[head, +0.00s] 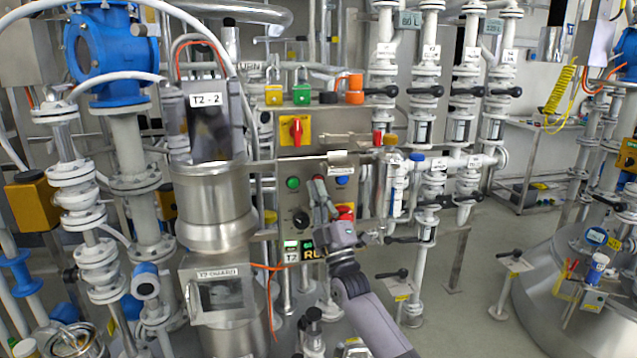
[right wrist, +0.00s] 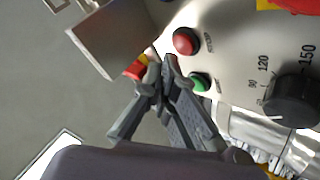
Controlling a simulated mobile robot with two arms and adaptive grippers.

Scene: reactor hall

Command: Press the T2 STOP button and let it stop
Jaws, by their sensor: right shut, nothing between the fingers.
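A red round button (right wrist: 186,41) sits on the steel panel in the right wrist view, beside a green button (right wrist: 200,82). Their small labels are too blurred to read. In the head view the green button (head: 293,183) is clear, while the red one is largely hidden behind my fingers. My right gripper (head: 319,184) is shut and empty in front of the panel. In the right wrist view its fingertips (right wrist: 163,66) are just left of the two buttons; contact cannot be told. A T2 label (head: 291,256) sits below, beside a lit display (head: 309,254) beginning "RU", partly covered by my gripper.
A black dial (head: 300,218), a blue button (head: 342,180) and a red mushroom knob (head: 345,212) surround my gripper. A red rotary switch (head: 295,130) is above. Pipes and valves crowd the right; the T2-2 vessel (head: 213,180) stands left.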

